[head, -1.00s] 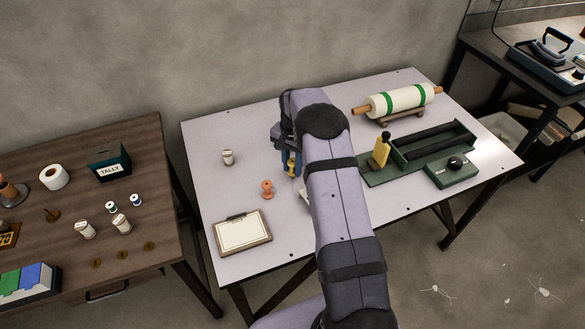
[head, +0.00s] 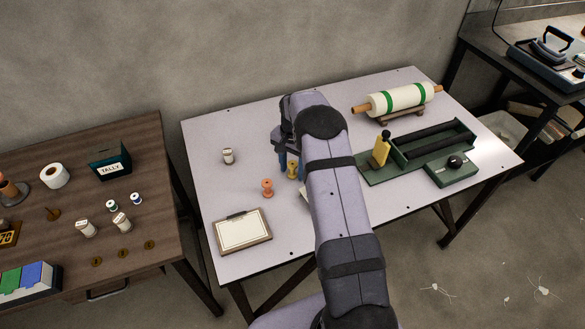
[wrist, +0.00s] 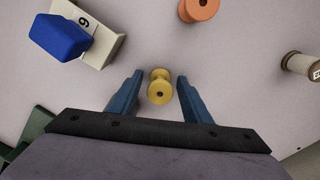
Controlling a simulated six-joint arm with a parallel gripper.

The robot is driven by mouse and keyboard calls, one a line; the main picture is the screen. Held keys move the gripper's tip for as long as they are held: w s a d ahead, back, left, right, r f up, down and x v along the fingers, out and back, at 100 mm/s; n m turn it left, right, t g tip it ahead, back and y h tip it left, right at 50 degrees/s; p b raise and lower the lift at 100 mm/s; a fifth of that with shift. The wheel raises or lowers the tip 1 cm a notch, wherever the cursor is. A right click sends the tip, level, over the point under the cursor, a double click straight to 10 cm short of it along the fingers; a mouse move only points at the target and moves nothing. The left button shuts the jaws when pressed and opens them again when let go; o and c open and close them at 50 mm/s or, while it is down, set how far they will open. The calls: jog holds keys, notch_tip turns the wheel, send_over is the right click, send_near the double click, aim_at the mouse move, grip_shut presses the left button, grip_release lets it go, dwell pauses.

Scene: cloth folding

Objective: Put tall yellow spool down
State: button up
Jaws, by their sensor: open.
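The tall yellow spool (head: 292,170) stands upright on the pale table (head: 222,200), just left of my arm in the head view. In the wrist view the yellow spool (wrist: 160,88) is seen end-on between the two blue fingers of my gripper (wrist: 159,80). A gap shows on each side of it, so the gripper is open around the spool and not clamped on it. My gripper (head: 291,161) also shows in the head view, its fingers close to the table.
An orange spool (head: 267,188) stands close to the left, with a white spool (head: 228,157) farther left. A framed board (head: 242,231) lies in front. In the wrist view a blue block (wrist: 60,37) rests on a cream stand (wrist: 100,47) marked 9. A green tray (head: 435,148) lies right.

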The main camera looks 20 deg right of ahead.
aim_at(292, 164)
notch_tip(292, 164, up, 12)
jog(key=b, duration=0.2)
jog(key=shift+r, duration=0.2)
jog(key=s+a+n, duration=0.3)
jog(key=s, duration=0.7)
jog(key=s+a+n, duration=0.4)
jog(key=s, duration=0.6)
jog(key=s+a+f+n, duration=0.1)
jog(key=s+a+n, duration=0.2)
jog(key=s, duration=0.8)
jog(key=shift+a+n, duration=0.4)
jog(key=shift+a, duration=0.35)
notch_tip(292, 164, up, 6)
jog(key=p, duration=0.6)
jog(key=shift+r, duration=0.15)
